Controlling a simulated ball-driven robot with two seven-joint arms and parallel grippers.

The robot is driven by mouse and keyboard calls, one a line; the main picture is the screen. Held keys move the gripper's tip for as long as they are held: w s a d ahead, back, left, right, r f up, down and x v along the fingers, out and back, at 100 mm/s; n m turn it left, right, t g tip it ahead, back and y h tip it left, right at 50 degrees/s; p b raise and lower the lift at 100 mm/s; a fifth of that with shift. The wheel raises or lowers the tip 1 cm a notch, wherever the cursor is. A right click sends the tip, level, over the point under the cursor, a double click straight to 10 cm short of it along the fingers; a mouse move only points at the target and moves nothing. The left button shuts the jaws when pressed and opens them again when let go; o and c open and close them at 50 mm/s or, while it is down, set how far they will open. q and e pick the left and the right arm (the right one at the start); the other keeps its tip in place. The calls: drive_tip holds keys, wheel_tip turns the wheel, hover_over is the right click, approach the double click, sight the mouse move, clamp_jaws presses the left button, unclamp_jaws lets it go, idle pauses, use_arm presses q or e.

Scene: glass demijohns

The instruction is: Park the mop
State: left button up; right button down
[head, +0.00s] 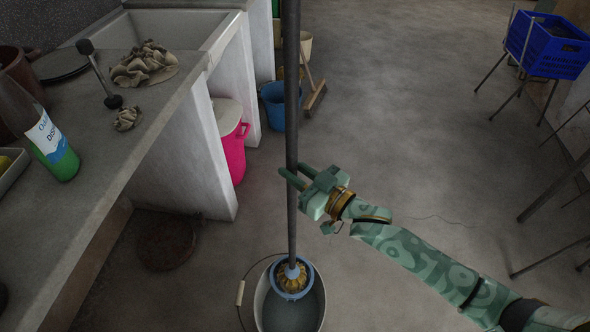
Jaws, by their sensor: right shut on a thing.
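The mop (291,110) stands nearly upright in the head view, its long dark grey handle running up past the top edge. Its yellowish head sits at a blue ring, over or in the pale bucket (263,312) at the bottom; I cannot tell whether it touches the bucket's floor. The bucket's wire bail with a pale grip hangs at its left. My right gripper (294,178) is shut on the mop's handle, well above the bucket, with its arm coming from the lower right. My left gripper is not in view.
At left is a counter (150,110) with a green bottle (50,140) and crumpled cloths (145,65). A pink bin (232,145), blue bucket (273,105) and broom (315,97) stand beyond. A blue crate (550,45) sits on a legged stand at right. The middle floor is open.

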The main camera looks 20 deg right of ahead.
drive_tip(key=shift+f, duration=0.1)
drive_tip(key=shift+w+a+f+b, duration=0.2)
drive_tip(key=shift+a+f, duration=0.2)
drive_tip(key=shift+f, duration=0.25)
drive_tip(key=shift+w+a+f+b, duration=0.2)
drive_tip(key=shift+a+f, duration=0.2)
drive_tip(key=shift+f, duration=0.2)
idle(0.4)
drive_tip(key=c, duration=1.2)
unclamp_jaws()
drive_tip(key=shift+s, duration=0.1)
drive_tip(key=shift+o, duration=0.2)
drive_tip(key=shift+f, duration=0.1)
